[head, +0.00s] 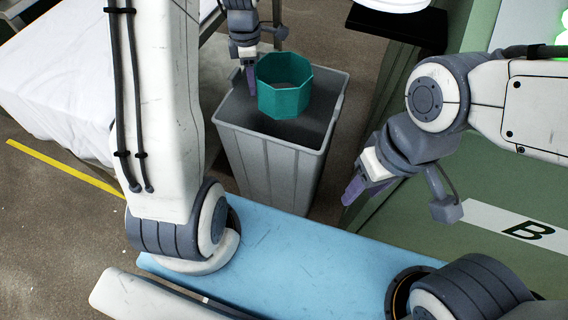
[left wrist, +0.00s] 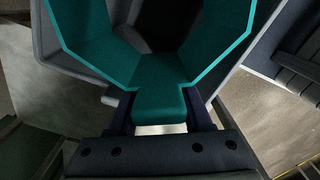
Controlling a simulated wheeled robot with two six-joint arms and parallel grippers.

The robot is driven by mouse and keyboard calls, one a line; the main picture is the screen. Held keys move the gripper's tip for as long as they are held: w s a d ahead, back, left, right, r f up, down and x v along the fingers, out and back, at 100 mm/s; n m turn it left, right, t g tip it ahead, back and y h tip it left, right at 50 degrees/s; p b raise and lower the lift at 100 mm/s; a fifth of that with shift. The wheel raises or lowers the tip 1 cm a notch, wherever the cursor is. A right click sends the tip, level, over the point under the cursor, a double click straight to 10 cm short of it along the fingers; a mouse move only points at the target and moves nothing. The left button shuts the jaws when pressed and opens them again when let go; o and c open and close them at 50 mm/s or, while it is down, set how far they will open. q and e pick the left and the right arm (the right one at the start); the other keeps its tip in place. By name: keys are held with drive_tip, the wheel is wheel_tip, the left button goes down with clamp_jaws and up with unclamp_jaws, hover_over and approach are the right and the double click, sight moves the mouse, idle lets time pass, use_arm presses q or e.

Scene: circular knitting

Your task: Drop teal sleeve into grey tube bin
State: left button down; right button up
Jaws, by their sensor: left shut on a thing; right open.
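The teal sleeve (head: 285,99) is a short, open, many-sided tube. It is held over the open mouth of the grey tube bin (head: 271,164) in the head view. My left gripper (head: 252,82) is shut on the sleeve's left wall. In the left wrist view the fingers (left wrist: 160,118) pinch the near wall of the sleeve (left wrist: 95,35), and the bin's rim (left wrist: 48,45) shows beyond it. The bin's inside is dark, and its contents cannot be made out. My right gripper (head: 362,190) is open and empty, to the right of the bin.
A white-covered table (head: 60,75) stands left of the bin. A green machine panel (head: 480,245) marked B is at the right, with a black ledge (head: 396,27) at the top. A yellow line (head: 65,168) crosses the floor at the left.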

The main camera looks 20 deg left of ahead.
use_arm(q)
drive_tip(key=shift+c, duration=1.2)
unclamp_jaws()
wheel_tip(320, 180, up, 10)
drive_tip(key=p, duration=0.3)
drive_tip(key=shift+r, duration=0.25)
